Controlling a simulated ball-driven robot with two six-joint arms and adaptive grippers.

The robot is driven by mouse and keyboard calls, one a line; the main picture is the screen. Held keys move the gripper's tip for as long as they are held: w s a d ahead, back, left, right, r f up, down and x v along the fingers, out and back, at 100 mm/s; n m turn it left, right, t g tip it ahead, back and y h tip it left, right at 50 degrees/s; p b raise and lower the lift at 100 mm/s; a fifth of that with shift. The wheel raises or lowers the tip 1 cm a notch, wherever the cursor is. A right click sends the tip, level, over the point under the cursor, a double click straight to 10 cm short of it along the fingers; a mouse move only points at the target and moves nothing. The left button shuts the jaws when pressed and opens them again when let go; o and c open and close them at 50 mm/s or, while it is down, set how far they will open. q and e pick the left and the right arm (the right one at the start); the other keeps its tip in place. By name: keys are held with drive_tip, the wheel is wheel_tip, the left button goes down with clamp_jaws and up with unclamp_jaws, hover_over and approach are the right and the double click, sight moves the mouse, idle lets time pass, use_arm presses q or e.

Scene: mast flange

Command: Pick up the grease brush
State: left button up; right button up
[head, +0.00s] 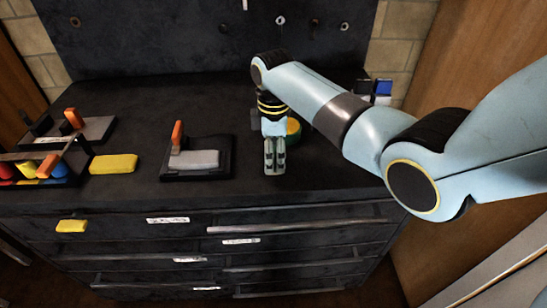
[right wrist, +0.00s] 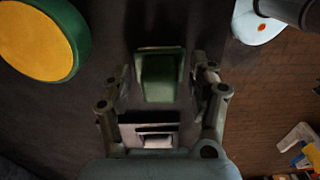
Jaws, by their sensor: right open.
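My right gripper (head: 274,168) points down over the front of the dark worktop, with its fingers apart. In the right wrist view the two fingers stand on either side of a dark green block-like piece (right wrist: 160,76), with a pale grey part (right wrist: 150,137) nearer the camera. This may be the grease brush, but I cannot tell for sure, nor whether the fingers touch it. In the head view the gripper hides whatever is at that spot. A round green tin with a yellow face (head: 293,127) stands just behind the gripper; it also shows in the right wrist view (right wrist: 42,38). My left gripper is out of view.
A black tray (head: 198,174) with a grey, orange-handled tool is left of the gripper. A yellow block (head: 113,163) lies farther left, beside a rack of coloured items (head: 40,170). Black, blue and white boxes (head: 383,88) stand behind my right arm. Drawers (head: 240,240) are below.

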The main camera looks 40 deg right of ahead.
drive_tip(key=shift+f, duration=0.15)
drive_tip(key=shift+c, duration=0.3)
clamp_jaws()
drive_tip(key=shift+r, duration=0.4)
wheel_tip(320, 180, up, 3)
drive_tip(key=shift+w+f, duration=0.1)
drive_tip(key=s+d+r, duration=0.3)
drive_tip(key=s+r, duration=0.4)
drive_tip(key=s, duration=0.4)
drive_tip(key=shift+s+r+b, duration=0.25)
drive_tip(key=shift+r+b, duration=0.05)
drive_tip(key=c, duration=0.5)
unclamp_jaws()
drive_tip(key=shift+c, duration=0.2)
drive_tip(key=c, duration=0.5)
